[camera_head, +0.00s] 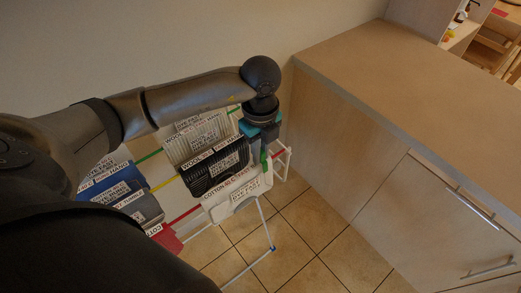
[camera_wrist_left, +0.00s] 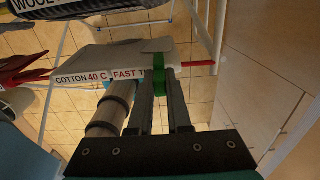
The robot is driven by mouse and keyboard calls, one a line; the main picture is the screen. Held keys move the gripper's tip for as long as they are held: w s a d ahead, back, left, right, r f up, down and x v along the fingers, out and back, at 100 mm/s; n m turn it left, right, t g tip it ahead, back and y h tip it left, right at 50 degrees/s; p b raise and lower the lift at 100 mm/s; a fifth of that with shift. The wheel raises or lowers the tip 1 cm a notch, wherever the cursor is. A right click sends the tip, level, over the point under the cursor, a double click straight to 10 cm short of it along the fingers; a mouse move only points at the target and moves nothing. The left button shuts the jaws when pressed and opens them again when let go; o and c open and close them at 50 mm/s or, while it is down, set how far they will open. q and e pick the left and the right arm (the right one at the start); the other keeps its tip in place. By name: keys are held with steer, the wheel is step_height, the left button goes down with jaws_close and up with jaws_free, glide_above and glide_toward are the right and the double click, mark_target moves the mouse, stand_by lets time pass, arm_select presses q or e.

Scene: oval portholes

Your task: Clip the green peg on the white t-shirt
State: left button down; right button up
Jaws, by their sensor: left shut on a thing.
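The white t-shirt (camera_head: 238,201) hangs over a red bar at the near right end of the drying rack. It carries a label reading "COTTON 40 C". In the left wrist view the white t-shirt (camera_wrist_left: 180,50) is just beyond my fingertips. My left gripper (camera_head: 265,150) is shut on the green peg (camera_head: 264,160), held upright at the shirt's top edge. In the left wrist view my left gripper (camera_wrist_left: 160,92) has the green peg (camera_wrist_left: 159,72) between its fingers. The peg's tip meets the shirt edge; I cannot tell whether it straddles the cloth. My right gripper is not in view.
The white drying rack (camera_head: 267,229) stands on a tiled floor. It also holds a black garment (camera_head: 215,170), a grey-white one (camera_head: 196,138), blue ones (camera_head: 118,189) and a red one (camera_head: 168,238). A wooden counter (camera_head: 420,95) with cabinets stands close on the right.

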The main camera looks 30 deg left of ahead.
arm_select(q)
steer(key=shift+f+b, duration=0.3)
steer(key=shift+f, duration=0.15)
stand_by(0.5)
steer(key=c, duration=0.8)
jaws_free()
steer(key=shift+r, duration=0.1)
